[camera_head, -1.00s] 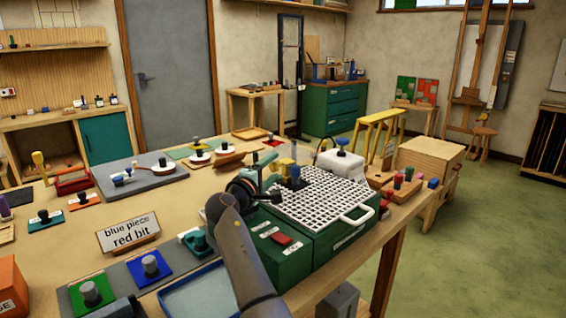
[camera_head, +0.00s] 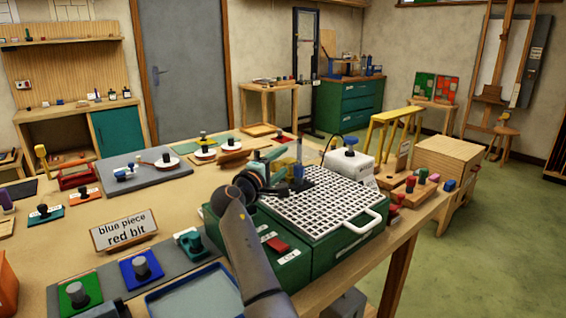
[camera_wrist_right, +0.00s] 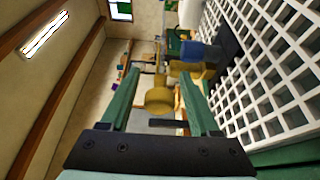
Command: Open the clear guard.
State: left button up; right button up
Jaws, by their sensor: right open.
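The green grinder (camera_head: 335,250) with a white grid top (camera_head: 325,205) stands at the table's right end. A small assembly with a blue block (camera_head: 296,172) and yellow parts rises at the grid's back left. A faint see-through sheet, seemingly the clear guard (camera_head: 312,158), shows beside it; its edges are hard to make out. My right gripper (camera_head: 277,157) is open at the left of this assembly. In the right wrist view a round yellow knob (camera_wrist_right: 160,98) appears between its open fingers (camera_wrist_right: 158,72), with the blue block (camera_wrist_right: 203,52) beyond. Contact cannot be told. My left gripper is not in view.
A red switch (camera_head: 278,244) is on the green box front. A white bottle-like unit (camera_head: 348,163) stands behind the grid, and a rack of coloured pegs (camera_head: 412,190) is at right.

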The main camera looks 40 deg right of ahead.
grip_shut()
dwell(0.6)
dwell(0.9)
